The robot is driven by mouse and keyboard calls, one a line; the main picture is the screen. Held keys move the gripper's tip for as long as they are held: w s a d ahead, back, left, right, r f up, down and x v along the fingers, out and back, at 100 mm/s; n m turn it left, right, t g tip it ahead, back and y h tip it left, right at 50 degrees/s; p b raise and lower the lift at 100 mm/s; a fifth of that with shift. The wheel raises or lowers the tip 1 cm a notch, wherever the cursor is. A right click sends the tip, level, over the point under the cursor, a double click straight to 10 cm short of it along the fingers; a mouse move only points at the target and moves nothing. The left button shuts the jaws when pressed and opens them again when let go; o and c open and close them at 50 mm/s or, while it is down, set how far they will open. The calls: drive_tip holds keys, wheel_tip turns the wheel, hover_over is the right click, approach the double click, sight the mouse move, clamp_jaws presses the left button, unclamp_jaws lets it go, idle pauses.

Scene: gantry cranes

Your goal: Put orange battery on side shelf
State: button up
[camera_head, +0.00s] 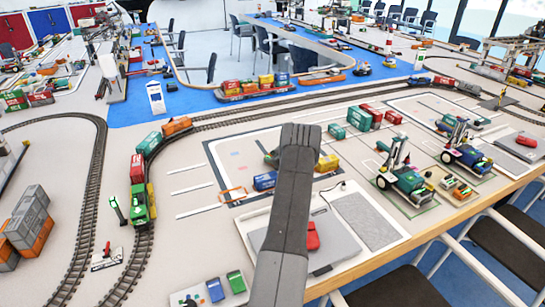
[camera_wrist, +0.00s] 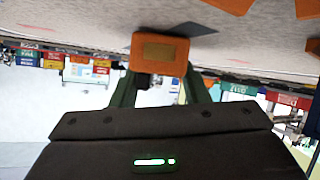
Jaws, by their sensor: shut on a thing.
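In the wrist view, my gripper (camera_wrist: 160,74) has two dark green fingers, shut on a small orange block with a brownish patch, the orange battery (camera_wrist: 160,47). The block is held beyond the fingertips, and a dark shadow lies beside it on the pale surface. I cannot tell whether it touches that surface. In the head view, my grey arm rises through the middle and hides the battery and most or all of my gripper. I cannot pick out a side shelf with certainty in either view.
The tabletop holds a curved train track (camera_head: 88,205), a green locomotive (camera_head: 140,203), blue-green crane vehicles (camera_head: 408,181) and stacked grey and orange containers (camera_head: 27,222). A red block (camera_head: 313,236) lies on a pale tray right of my arm. Chairs (camera_head: 395,290) stand along the front edge.

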drive_tip(key=o, duration=0.7)
drive_tip(key=shift+f, duration=0.15)
drive_tip(key=shift+c, duration=0.2)
drive_tip(key=o, duration=0.5)
drive_tip(key=shift+c, duration=0.2)
